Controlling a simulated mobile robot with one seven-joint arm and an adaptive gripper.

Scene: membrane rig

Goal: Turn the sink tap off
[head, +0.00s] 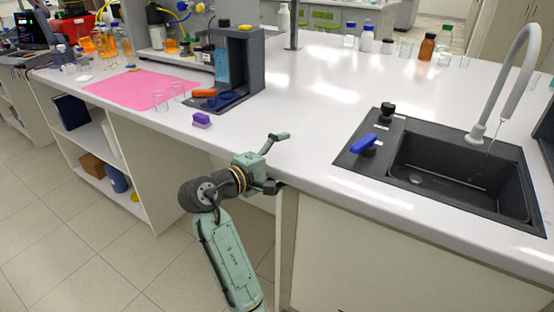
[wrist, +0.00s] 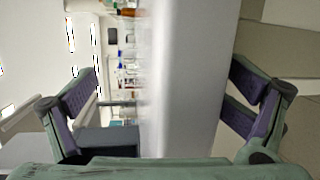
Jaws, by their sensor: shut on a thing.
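The sink tap (head: 525,62) is a pale grey gooseneck at the right in the head view. A thin stream of water (head: 490,147) falls from its spout into the black sink (head: 437,152). A blue lever (head: 363,143) on a black base sits on the sink's left rim, with a black knob (head: 388,110) behind it. My gripper (head: 277,162) is at the bench's front edge, well left of the sink and apart from the lever. Its fingers, wide apart in the wrist view (wrist: 165,105), are shut on the bench edge (wrist: 190,90), one above and one below.
The white bench top (head: 320,95) is clear between my gripper and the lever. A dark grey stand (head: 237,65), a purple block (head: 202,119) and a pink mat (head: 135,88) are to the left. Several bottles, one brown (head: 427,47), stand behind the sink.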

